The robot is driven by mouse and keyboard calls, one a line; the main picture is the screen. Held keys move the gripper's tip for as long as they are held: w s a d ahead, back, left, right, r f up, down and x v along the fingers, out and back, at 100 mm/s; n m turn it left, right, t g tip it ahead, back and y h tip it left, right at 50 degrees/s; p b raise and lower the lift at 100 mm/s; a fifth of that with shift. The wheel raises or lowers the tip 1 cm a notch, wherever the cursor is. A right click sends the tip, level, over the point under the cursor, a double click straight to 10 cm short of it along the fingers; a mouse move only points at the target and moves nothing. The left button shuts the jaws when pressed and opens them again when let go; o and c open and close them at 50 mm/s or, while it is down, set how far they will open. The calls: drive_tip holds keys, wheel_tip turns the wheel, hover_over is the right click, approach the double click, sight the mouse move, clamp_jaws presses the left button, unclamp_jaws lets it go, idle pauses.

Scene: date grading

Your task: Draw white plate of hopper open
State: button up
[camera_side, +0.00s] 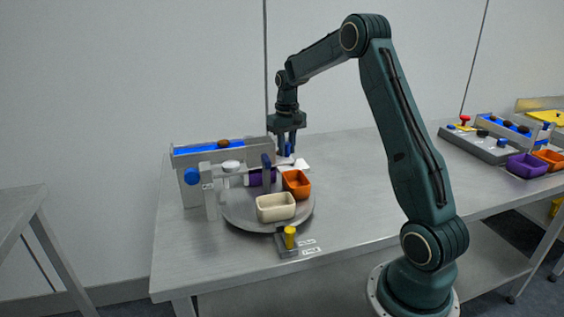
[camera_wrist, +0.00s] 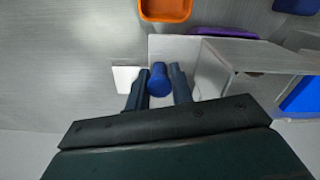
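The hopper (camera_side: 237,151) is a grey box with a blue channel on top, at the left of the table in the side view. In the wrist view its grey side wall (camera_wrist: 245,52) is at the right. A pale plate (camera_wrist: 172,46) lies beside that wall, with an upright blue knob (camera_wrist: 159,80) at its near end. My gripper (camera_wrist: 159,72) points down with one finger on each side of the knob. The gaps are very narrow, and I cannot tell whether the fingers touch it. A flat white piece (camera_wrist: 126,79) lies left of the fingers.
A round grey turntable (camera_side: 240,219) carries a cream bin (camera_side: 276,207), an orange bin (camera_side: 296,184) and a purple bin (camera_side: 262,177). A yellow knob (camera_side: 290,237) stands at the table's front. A second set of bins and a control box (camera_side: 478,144) are at the right.

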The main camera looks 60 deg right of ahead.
drive_tip(key=shift+s+d, duration=3.2)
clamp_jaws()
drive_tip(key=o, duration=0.8)
unclamp_jaws()
wheel_tip(320, 180, up, 14)
drive_tip(key=shift+f, duration=0.1)
